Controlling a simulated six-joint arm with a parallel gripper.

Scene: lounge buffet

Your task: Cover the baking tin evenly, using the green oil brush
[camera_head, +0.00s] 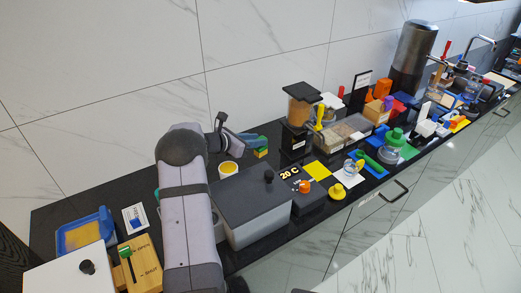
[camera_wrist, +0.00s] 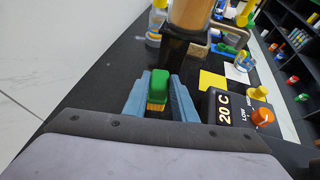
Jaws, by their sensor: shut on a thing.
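My gripper (camera_wrist: 160,92) is shut on the green oil brush (camera_wrist: 159,82), between its two blue-grey fingers in the wrist view. The brush has a green top and yellow bristles below. In the head view my gripper (camera_head: 256,142) is near the wall behind the grey box, with the brush (camera_head: 261,152) at its tips. A blue tray (camera_head: 104,219) with a yellow-orange inside lies at the far left, well away from the brush. It may be the baking tin; I cannot tell for sure. My arm hides part of the counter between them.
A round tub with yellow contents (camera_head: 228,168) stands by my gripper. The grey lidded box (camera_head: 262,211), a control block with an orange knob (camera_head: 305,187) and a dark dispenser (camera_head: 300,108) crowd the counter. A wooden box (camera_head: 142,262) and white box (camera_head: 62,274) stand front left.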

